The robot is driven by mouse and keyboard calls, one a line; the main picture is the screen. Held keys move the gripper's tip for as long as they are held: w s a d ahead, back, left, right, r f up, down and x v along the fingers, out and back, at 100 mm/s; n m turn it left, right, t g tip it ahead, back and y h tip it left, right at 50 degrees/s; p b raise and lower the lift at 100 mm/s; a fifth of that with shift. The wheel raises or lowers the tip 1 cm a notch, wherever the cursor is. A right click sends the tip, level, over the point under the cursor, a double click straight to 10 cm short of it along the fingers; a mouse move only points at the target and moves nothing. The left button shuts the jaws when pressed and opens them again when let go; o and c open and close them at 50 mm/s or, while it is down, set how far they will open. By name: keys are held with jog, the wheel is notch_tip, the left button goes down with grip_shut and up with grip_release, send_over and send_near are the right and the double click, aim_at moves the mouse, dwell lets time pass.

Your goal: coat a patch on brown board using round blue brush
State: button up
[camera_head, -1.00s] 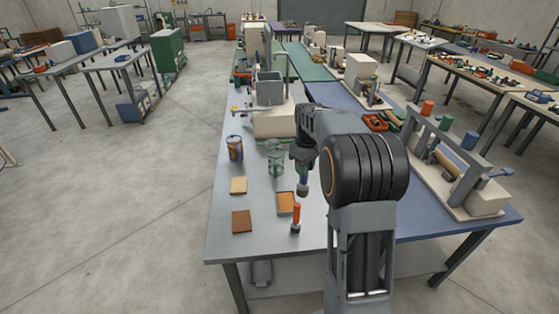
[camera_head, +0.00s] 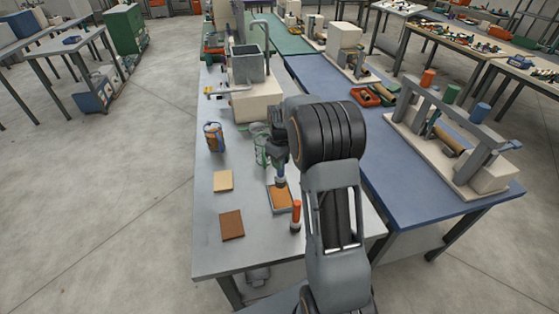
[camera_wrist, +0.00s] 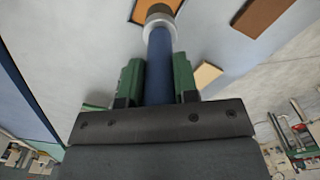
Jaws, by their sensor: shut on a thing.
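My gripper (camera_head: 279,165) is shut on the round blue brush (camera_head: 281,182), which points downward. In the wrist view the gripper's green fingers (camera_wrist: 158,80) hold the blue handle (camera_wrist: 159,55), with a metal collar and a dark round tip at the far end. The tip is over a grey-rimmed tray with orange-brown contents (camera_head: 282,199); whether it touches them I cannot tell. The brown board (camera_head: 232,225) lies flat on the table left of and nearer than the tray. It also shows at the top right of the wrist view (camera_wrist: 262,16).
A tan board (camera_head: 223,181) lies behind the brown one. An orange-handled brush (camera_head: 296,213) stands upright just right of the tray. The table is bare around the brown board.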

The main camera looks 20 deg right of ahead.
aim_at(281, 175)
jog(key=shift+f+b, duration=1.95)
jog(key=shift+f, duration=1)
jog(key=shift+s+f+b, duration=0.1)
jog(key=shift+f+b, duration=0.25)
jog(key=shift+f, duration=0.15)
jog(key=shift+r+p, duration=2.5)
jog(key=shift+r, duration=1.05)
